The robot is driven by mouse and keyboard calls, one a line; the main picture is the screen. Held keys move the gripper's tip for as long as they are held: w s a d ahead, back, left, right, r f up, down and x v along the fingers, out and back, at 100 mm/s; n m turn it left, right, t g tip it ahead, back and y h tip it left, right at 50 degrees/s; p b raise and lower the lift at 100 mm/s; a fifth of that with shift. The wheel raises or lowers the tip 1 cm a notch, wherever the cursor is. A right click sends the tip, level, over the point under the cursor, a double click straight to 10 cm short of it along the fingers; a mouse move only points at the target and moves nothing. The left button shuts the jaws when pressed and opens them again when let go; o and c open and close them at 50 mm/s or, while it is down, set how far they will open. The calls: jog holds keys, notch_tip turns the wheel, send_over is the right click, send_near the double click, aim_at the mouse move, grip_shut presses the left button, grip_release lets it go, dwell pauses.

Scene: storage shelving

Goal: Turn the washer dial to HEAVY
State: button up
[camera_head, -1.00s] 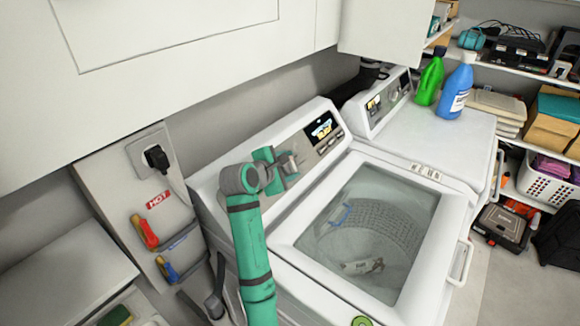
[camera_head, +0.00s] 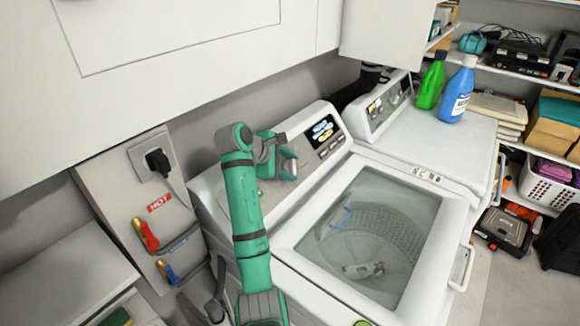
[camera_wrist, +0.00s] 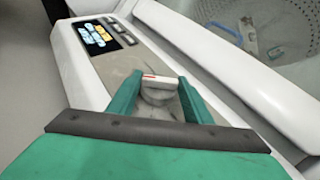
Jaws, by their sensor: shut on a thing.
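The washer (camera_head: 300,238) has a slanted control panel with a dial and a lit display (camera_head: 322,128). In the wrist view the grey dial (camera_wrist: 159,93) has a raised white grip with a red mark at its left part. My gripper (camera_wrist: 160,88) has its two green fingers on either side of the dial, shut on it. In the head view my gripper (camera_head: 288,160) is at the panel, left of the display, and hides most of the dial. The display also shows in the wrist view (camera_wrist: 95,36); its text is too small to read.
The washer's lid (camera_head: 375,215) is glass, with the drum visible below. A dryer (camera_head: 425,140) stands beyond, with a green bottle (camera_head: 430,82) and a blue bottle (camera_head: 456,92) on top. Valves and a plug (camera_head: 158,160) are on the left wall.

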jog(key=o, duration=1.1)
jog(key=shift+c, duration=0.2)
jog(key=v, duration=0.7)
jog(key=shift+s+a+r, duration=0.1)
jog(key=shift+a+r, duration=0.05)
jog(key=shift+r, duration=0.05)
